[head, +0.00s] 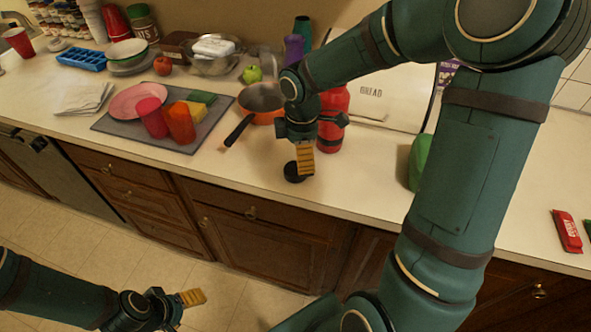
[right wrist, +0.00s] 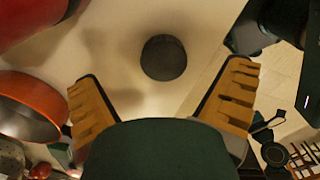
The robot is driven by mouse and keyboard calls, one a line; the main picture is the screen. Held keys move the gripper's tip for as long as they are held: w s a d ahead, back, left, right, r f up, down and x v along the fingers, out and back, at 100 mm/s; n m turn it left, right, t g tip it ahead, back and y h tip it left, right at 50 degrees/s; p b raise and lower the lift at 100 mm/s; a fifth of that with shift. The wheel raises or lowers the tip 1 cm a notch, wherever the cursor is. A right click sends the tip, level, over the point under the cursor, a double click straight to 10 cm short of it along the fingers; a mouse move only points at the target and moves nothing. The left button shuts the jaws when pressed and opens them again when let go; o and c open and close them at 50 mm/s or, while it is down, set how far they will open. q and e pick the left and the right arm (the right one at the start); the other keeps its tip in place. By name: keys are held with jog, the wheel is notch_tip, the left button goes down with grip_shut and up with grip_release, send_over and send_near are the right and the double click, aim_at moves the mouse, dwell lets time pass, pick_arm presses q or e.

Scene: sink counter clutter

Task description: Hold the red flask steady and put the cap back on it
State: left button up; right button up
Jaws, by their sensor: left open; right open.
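The red flask (head: 333,122) stands upright on the counter, partly behind my right gripper. Part of a red body, likely the flask, shows at the upper left of the right wrist view (right wrist: 28,18). The round black cap (head: 292,173) lies on the counter near the front edge, left of the flask. It also shows in the right wrist view (right wrist: 163,58), centred ahead of the open fingers. My right gripper (head: 304,163) is open and empty, just above the cap, pointing down. My left gripper (head: 186,299) is open and empty, low over the floor, away from the counter.
An orange pan (head: 262,98) with a black handle sits left of the flask. A grey mat (head: 120,126) holds a pink plate, cups and a sponge. A white bread box (head: 380,92) stands behind. A green object (head: 418,160) is at right. Bare counter lies in front.

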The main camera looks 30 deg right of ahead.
aim_at(295, 172)
jog(key=f+b, duration=0.1)
jog(key=f, duration=0.1)
jog(key=a+f, duration=0.1)
jog(key=f, duration=0.2)
jog(key=shift+w+f+b, duration=0.1)
jog(key=shift+f+b, duration=0.05)
jog(key=shift+b, duration=0.2)
jog(key=c, duration=1)
